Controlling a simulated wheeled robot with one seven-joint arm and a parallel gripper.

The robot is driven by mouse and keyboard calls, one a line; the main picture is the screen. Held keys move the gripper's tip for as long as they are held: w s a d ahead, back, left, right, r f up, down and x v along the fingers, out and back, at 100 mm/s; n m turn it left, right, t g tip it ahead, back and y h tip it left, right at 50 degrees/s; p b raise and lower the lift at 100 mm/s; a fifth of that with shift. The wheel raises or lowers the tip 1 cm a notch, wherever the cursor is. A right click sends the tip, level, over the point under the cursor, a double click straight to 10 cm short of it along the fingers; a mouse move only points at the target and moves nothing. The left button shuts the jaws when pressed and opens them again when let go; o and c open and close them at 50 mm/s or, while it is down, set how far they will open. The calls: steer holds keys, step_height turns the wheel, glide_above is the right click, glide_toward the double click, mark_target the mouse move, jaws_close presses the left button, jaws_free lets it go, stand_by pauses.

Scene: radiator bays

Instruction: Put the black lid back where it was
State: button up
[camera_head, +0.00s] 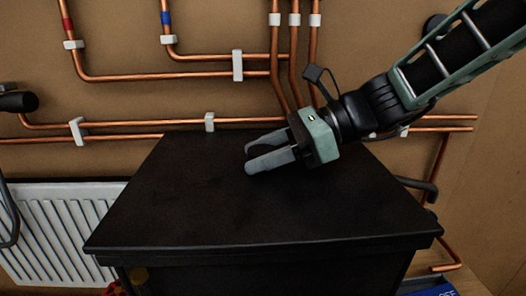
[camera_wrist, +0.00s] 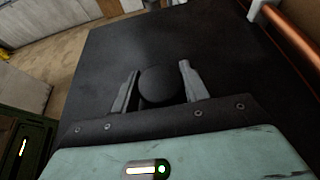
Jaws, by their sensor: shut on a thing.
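My gripper (camera_head: 250,159) reaches in from the upper right, over the flat top of a black cabinet (camera_head: 230,205). In the wrist view, my gripper (camera_wrist: 158,82) is shut on a round black thing, which I take for the black lid (camera_wrist: 160,86). The lid sits between the two grey fingers. Against the black top it is hard to make out in the head view. I cannot tell whether the lid touches the cabinet top or hangs just above it.
Copper pipes (camera_head: 180,77) with white clips run along the brown wall behind the cabinet. A white radiator (camera_head: 65,225) stands at the left. A dark round fitting (camera_head: 434,26) is on the wall at the upper right. A blue object (camera_head: 436,290) shows at the bottom right. The cabinet top is otherwise clear.

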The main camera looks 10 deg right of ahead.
steer(key=shift+f, duration=0.15)
steer(key=o, duration=1.5)
steer(key=shift+d, duration=0.1)
steer(key=b+v, duration=0.5)
steer(key=v, duration=1)
steer(key=shift+d, duration=0.4)
steer(key=shift+v, duration=0.75)
